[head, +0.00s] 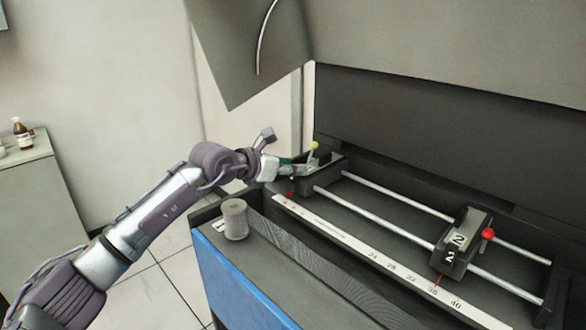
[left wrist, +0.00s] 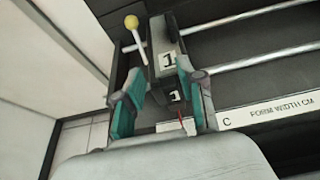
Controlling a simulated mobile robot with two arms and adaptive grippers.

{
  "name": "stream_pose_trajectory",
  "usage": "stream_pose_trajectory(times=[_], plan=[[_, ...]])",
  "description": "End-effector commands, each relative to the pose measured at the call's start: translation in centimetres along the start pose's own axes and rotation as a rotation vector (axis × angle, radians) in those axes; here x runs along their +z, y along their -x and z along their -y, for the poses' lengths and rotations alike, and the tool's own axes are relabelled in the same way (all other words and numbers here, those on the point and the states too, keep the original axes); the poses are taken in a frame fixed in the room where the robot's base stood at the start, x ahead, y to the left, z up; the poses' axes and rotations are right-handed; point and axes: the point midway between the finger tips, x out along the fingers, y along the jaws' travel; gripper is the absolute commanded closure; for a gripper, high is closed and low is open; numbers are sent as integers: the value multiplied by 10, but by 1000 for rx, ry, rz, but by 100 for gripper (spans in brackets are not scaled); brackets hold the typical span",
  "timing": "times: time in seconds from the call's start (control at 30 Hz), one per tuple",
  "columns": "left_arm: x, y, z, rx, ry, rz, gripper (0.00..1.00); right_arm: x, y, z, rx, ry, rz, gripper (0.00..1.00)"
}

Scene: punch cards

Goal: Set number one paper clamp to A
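The number one paper clamp (head: 322,174) is a dark block at the left end of two metal rails, with a yellow-knobbed lever (head: 314,146) standing up. In the left wrist view the clamp (left wrist: 169,58) shows its "1" labels. A red pointer (left wrist: 183,127) is beneath it, left of the letter C on the white scale (left wrist: 262,113). The letter A cannot be made out. My left gripper (head: 289,163) is at the clamp's near left side. Its teal fingers (left wrist: 161,80) are spread, one on each side of the clamp, with a visible gap on the left. My right gripper is not in view.
The number two clamp (head: 463,242) with a red knob sits farther right on the rails (head: 400,233). A grey cylinder (head: 234,218) stands on the machine's front ledge. A raised grey cover (head: 450,38) hangs above. The rails between the clamps are clear.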

Motion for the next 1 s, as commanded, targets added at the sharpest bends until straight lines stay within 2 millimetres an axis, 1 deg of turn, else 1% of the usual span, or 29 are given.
stream_pose_trajectory(times=[0.27,0.37,0.47,0.8,0.9,1.0], plan=[[-1,-1,2,-5,0,-2,56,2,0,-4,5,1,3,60],[-1,4,2,-4,-1,-2,56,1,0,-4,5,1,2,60],[-1,17,1,-3,0,-1,56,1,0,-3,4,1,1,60],[-2,88,-1,-1,-1,-2,56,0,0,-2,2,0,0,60],[-2,103,-1,-2,1,-2,56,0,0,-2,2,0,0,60],[-2,114,-1,-1,1,-2,56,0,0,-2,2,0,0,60]])
